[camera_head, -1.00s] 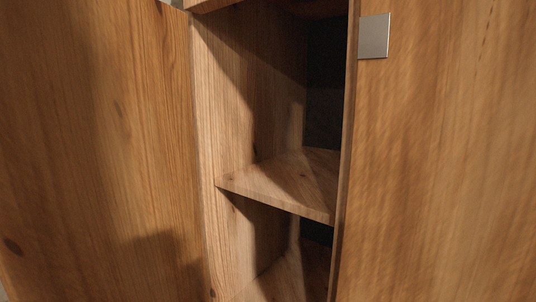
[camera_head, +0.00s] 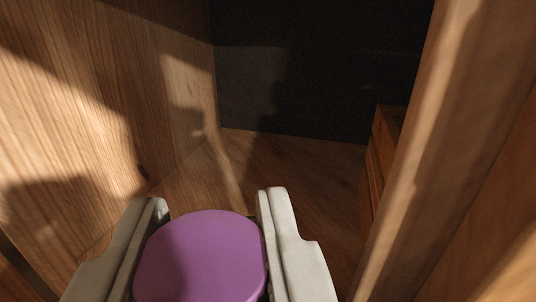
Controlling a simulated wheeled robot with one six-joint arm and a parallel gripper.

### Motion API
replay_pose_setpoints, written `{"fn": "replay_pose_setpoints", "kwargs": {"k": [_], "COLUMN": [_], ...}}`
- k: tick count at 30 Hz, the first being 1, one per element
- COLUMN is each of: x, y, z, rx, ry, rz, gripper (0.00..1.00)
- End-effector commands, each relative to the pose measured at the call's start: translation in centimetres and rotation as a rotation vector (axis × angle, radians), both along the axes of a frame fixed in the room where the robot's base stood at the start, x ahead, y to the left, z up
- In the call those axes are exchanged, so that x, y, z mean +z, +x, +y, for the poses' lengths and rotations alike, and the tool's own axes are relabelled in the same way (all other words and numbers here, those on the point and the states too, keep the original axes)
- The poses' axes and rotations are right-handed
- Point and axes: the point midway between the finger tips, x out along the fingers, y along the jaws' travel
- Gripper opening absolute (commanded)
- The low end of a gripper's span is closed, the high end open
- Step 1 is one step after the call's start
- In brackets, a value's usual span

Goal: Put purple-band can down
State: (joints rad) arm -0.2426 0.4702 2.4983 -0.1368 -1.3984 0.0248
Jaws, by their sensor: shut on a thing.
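The purple-band can (camera_head: 203,258) shows its round purple top at the bottom of the view. My gripper (camera_head: 212,206) is shut on it, with one pale finger on each side. The can's lower body is hidden, so I cannot tell whether its base touches the shelf. Can and gripper are at the opening of a wooden cabinet compartment, above or at its shelf board (camera_head: 290,165).
A wooden side wall (camera_head: 80,100) stands close on the left. An upright edge (camera_head: 420,150) stands on the right, with a brown wooden block (camera_head: 385,140) behind it. The dark back panel (camera_head: 310,70) closes the compartment. The visible shelf board beyond the can is bare.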

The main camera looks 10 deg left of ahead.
Motion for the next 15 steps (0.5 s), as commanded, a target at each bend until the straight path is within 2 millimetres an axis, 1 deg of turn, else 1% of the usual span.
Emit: {"fn": "replay_pose_setpoints", "kwargs": {"k": [2, 5, 8, 15], "x": [0.3, 0.4, 0.4, 0.4], "y": [0.3, 1.2, 2.8, 7.5], "z": [-0.4, -0.2, 0.4, 2.2], "rx": [-0.009, -0.013, -0.012, -0.012], "ry": [0.001, 0.001, 0.001, 0.001], "rz": [-0.002, -0.003, -0.004, -0.004], "gripper": [0.00, 0.00, 0.00, 0.00]}}
